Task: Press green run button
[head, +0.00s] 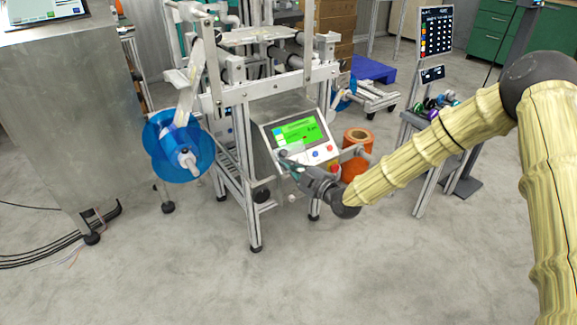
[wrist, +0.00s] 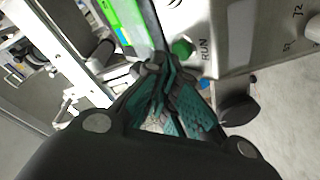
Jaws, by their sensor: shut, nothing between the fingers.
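The green run button (wrist: 181,48) shows in the wrist view on a pale panel, with the word RUN printed beside it. My gripper (wrist: 165,78) is shut and empty, its teal fingertips just below the button in the picture. I cannot tell whether they touch the panel. In the head view the control panel (head: 318,155) has a lit green screen (head: 298,132), and my gripper (head: 284,160) is at its lower left corner. The green button is hidden behind my gripper there. A blue button (head: 315,153) and a red button (head: 329,147) show to the right.
A red knob on yellow (head: 333,168) sits at the panel's lower right. An orange roll (head: 357,142) stands right of the panel, and a blue reel (head: 172,146) hangs to the left. A grey cabinet (head: 75,120) stands far left. The floor (head: 330,270) in front is clear.

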